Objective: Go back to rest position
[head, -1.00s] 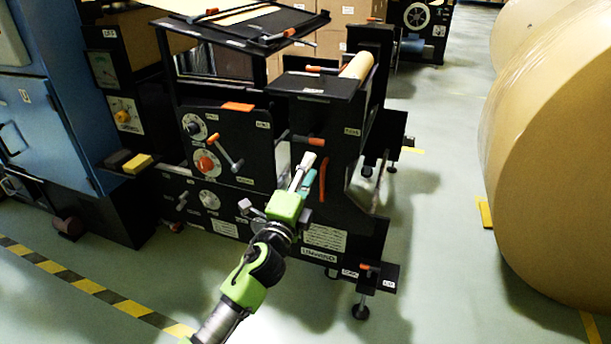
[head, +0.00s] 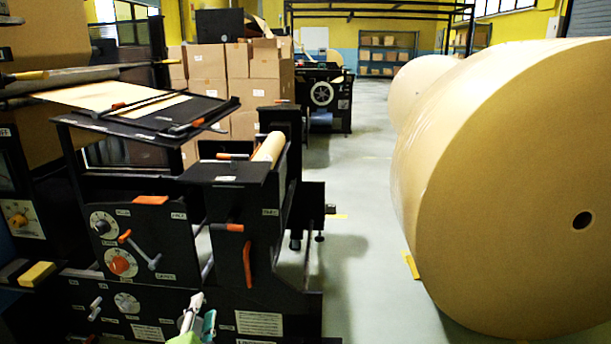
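My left gripper (head: 198,318) shows at the bottom edge, left of centre, with grey and teal finger parts and a bit of green body. It is in front of the lower panel of the black kraft roll machine (head: 225,245). I see nothing held in it, but its opening is unclear. Most of its arm is below the picture. My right gripper is not in view. The machine carries knobs, a lever with an orange grip (head: 138,250) and a small kraft roll (head: 270,148) on top.
A very large kraft roll (head: 500,190) stands on the right, with another (head: 418,85) behind it. Clear floor (head: 370,260) runs between it and the machine. Stacked cardboard boxes (head: 245,90) and another machine (head: 323,95) stand farther back. Shelves (head: 388,55) line the far wall.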

